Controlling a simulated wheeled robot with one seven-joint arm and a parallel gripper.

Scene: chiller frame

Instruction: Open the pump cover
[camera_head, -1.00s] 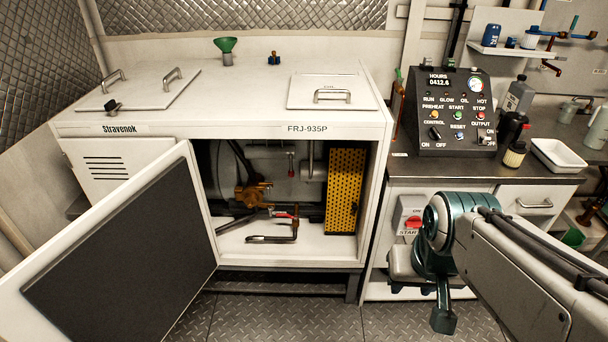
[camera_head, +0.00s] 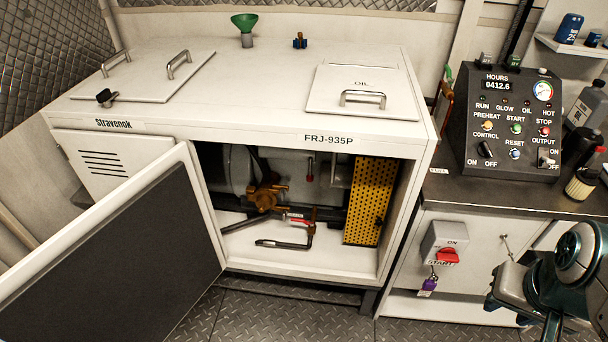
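The white cabinet (camera_head: 260,118), marked Stravenok and FRJ-935P, stands with its front door (camera_head: 120,250) swung open to the left. Inside is a brass-coloured pump-like part (camera_head: 266,192), next to a yellow perforated panel (camera_head: 370,200). I cannot tell which part is the pump cover. My gripper (camera_head: 512,290) is at the lower right, apart from the cabinet; its fingers are not clear.
A wrench-like tool (camera_head: 285,243) lies on the cabinet floor. A green funnel (camera_head: 245,24) and a blue cap (camera_head: 300,40) are on top. A control panel (camera_head: 515,125) stands on the right counter. A red switch with a purple tag (camera_head: 427,285) is below. Bare floor shows in front.

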